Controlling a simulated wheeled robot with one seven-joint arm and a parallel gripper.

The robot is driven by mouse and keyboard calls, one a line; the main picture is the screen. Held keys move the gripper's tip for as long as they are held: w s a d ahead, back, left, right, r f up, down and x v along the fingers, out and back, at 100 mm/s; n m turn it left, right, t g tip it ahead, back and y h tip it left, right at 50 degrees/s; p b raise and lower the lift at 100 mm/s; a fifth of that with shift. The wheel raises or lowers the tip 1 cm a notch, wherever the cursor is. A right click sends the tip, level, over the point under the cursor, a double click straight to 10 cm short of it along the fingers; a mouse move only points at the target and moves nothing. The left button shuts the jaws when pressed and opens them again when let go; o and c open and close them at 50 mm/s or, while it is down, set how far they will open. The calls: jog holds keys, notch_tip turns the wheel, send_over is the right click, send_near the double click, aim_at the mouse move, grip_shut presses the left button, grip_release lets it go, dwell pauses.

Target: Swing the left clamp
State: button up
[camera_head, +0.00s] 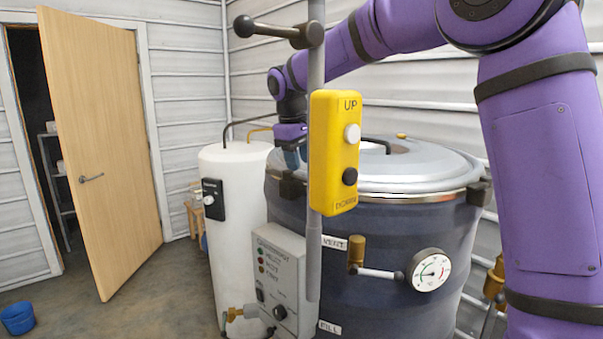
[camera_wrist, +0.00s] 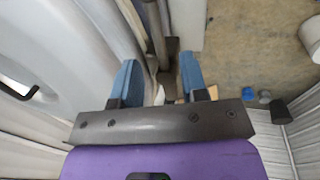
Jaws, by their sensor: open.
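The left clamp (camera_head: 290,187) is a dark block at the left rim of the large dark vessel (camera_head: 385,265), just under the edge of its grey lid (camera_head: 410,172). My gripper (camera_head: 292,158) hangs just above this clamp, with its blue fingers pointing down. In the wrist view the two blue fingers (camera_wrist: 158,70) are apart, with nothing visibly held between them. The lid (camera_wrist: 45,65) fills the left of that view. Whether the fingers touch the clamp cannot be told. A matching dark clamp (camera_head: 480,191) sits at the lid's right rim.
A yellow UP/DOWN pendant (camera_head: 335,152) and a grey pole (camera_head: 316,70) stand in front of the vessel. A grey control box (camera_head: 283,275), white tank (camera_head: 233,225) and pressure gauge (camera_head: 428,270) are nearby. Open floor lies left, with a blue bucket (camera_head: 18,318) and wooden door (camera_head: 100,150).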

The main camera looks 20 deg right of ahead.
aim_at(302, 178)
jog(key=shift+w+d+f, duration=0.1)
jog(key=shift+d+f, duration=0.1)
jog(key=shift+f, duration=0.75)
jog(key=shift+w+d+f, duration=0.1)
jog(key=shift+d+f, duration=0.1)
jog(key=shift+f, duration=0.75)
jog(key=shift+c, duration=0.2)
grip_shut()
